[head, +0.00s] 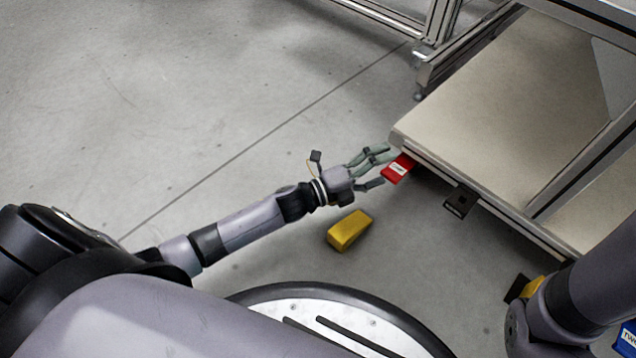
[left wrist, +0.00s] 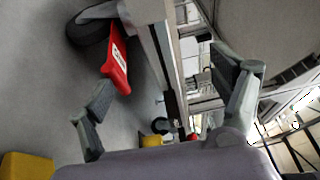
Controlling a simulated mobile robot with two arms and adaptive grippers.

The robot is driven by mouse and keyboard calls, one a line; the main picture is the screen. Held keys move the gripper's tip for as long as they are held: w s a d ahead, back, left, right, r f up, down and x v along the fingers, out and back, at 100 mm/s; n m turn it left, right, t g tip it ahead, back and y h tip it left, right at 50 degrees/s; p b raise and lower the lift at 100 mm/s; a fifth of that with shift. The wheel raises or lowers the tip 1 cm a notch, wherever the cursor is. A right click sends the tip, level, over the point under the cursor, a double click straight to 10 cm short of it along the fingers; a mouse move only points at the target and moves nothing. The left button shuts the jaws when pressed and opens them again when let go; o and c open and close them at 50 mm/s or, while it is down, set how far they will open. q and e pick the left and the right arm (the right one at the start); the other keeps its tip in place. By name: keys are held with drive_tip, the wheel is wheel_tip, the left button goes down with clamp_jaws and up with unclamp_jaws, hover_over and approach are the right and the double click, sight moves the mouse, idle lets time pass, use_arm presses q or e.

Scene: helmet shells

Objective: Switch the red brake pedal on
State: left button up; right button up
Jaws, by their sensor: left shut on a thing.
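The red brake pedal (head: 397,169) with a white label sticks out from under the near left corner of the low beige platform. In the left wrist view the red pedal (left wrist: 116,62) lies beside the tip of the left finger, and the other finger stands well to the right. Exact finger contact is hard to see. My right arm shows at the lower right of the head view, but its gripper is not in view.
The beige platform (head: 490,110) has a metal frame above it. A black pedal (head: 460,202) sticks out from its edge, right of the red one. A yellow block (head: 349,230) lies on the floor below my left wrist. A blue labelled thing (head: 627,338) is at bottom right. Floor at left is clear.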

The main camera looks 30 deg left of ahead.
use_arm(q)
drive_tip(key=shift+s+a+r, duration=0.1)
drive_tip(key=shift+a+r, duration=0.1)
drive_tip(key=shift+r, duration=0.4)
drive_tip(key=shift+a+r, duration=0.2)
drive_tip(key=shift+r, duration=0.35)
drive_tip(key=c, duration=0.4)
drive_tip(key=shift+s+a+f, duration=0.15)
drive_tip(key=shift+s, duration=0.1)
drive_tip(key=c, duration=0.3)
drive_tip(key=shift+p+v, duration=2.05)
drive_tip(key=shift+v, duration=5.1)
